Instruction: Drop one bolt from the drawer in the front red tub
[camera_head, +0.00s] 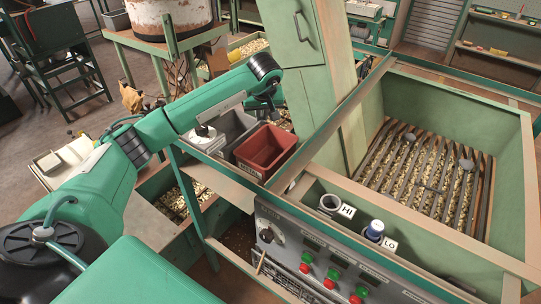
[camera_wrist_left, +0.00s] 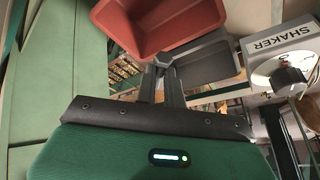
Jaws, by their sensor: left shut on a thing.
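The front red tub (camera_head: 265,151) stands on the frame ledge left of the green post, with a pale label on its front. It also shows at the top of the left wrist view (camera_wrist_left: 165,22). My left gripper (camera_head: 272,108) is above and behind the red tub, partly hidden by its own wrist. In the left wrist view its fingers (camera_wrist_left: 163,66) are close together, shut on a small grey bolt at the tips, whose shape hardly shows. The fingertips appear near the red and grey tubs' edges. The drawer cannot be made out. My right gripper is not in view.
A grey tub (camera_head: 236,127) stands behind the red one. A shaker control box (camera_wrist_left: 281,62) is at the right of the wrist view. The green post (camera_head: 312,90) rises right of the tubs. A slatted hopper (camera_head: 430,172) and control panel (camera_head: 315,258) lie right and front.

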